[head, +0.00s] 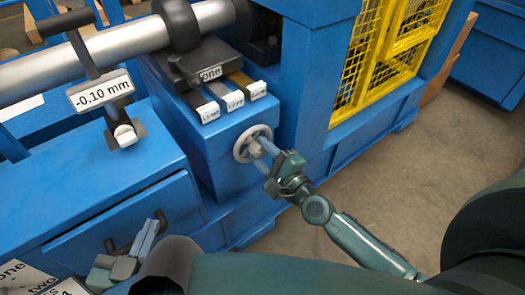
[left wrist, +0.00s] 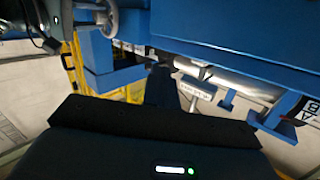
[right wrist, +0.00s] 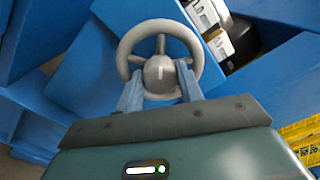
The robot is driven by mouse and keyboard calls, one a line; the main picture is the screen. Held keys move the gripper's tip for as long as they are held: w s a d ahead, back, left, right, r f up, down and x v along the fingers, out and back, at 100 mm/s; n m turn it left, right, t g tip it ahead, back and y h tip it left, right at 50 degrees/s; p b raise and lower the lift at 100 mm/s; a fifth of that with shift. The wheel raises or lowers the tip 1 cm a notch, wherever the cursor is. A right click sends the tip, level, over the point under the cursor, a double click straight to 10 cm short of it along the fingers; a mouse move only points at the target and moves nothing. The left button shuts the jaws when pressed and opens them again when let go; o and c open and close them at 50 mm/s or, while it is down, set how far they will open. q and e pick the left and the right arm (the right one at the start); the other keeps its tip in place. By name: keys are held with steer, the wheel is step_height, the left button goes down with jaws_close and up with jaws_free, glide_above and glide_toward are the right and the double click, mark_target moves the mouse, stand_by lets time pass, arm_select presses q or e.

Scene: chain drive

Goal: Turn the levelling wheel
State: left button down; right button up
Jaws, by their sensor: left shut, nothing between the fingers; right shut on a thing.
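The levelling wheel (head: 253,144) is a grey handwheel with spokes and a hub, on the front face of the blue machine block. It shows large in the right wrist view (right wrist: 128,42), with a pale line on its hub (right wrist: 160,73). My right gripper (head: 264,148) is shut on the wheel's hub, one blue finger on each side of it (right wrist: 159,90). My left gripper (head: 150,232) is shut and empty, low at the left by the drawer front, away from the wheel. The wheel also shows in the left wrist view (left wrist: 107,18). A readout sign (head: 101,91) reads -0.10 mm.
Labelled shim strips (head: 215,98) lie on top of the block above the wheel. A grey shaft (head: 120,42) runs above the bench. A yellow mesh guard (head: 385,45) stands right of the wheel. A drawer (head: 125,222) is at lower left. Floor (head: 400,165) is clear at right.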

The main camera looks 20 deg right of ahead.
steer(key=n+p, duration=0.1)
steer(key=n, duration=0.3)
steer(key=shift+r+n, duration=0.1)
steer(key=shift+n, duration=0.3)
steer(key=n+p, duration=0.2)
steer(key=n, duration=0.1)
steer(key=shift+n, duration=0.3)
steer(key=n+p, duration=0.2)
steer(key=n, duration=0.1)
steer(key=shift+n, duration=0.3)
steer(key=n+p, duration=0.1)
steer(key=n, duration=0.2)
arm_select(q)
steer(key=shift+s+a+r+n+g+y+p, duration=0.15)
steer(key=shift+s+a+r+n+g+y, duration=0.2)
steer(key=shift+r, duration=0.35)
steer(key=shift+s+a+r+n+g+y+p, duration=0.15)
steer(key=shift+s+a+r+n+g, duration=0.1)
steer(key=shift+s+a+r+n, duration=0.3)
steer(key=shift+s+a+r+n+g+y+p, duration=0.2)
steer(key=shift+a+r+n+g, duration=0.1)
steer(key=shift+r, duration=0.5)
arm_select(e)
steer(key=shift+n, duration=0.6)
arm_select(q)
steer(key=shift+w+r, duration=0.1)
arm_select(e)
steer(key=o, duration=1)
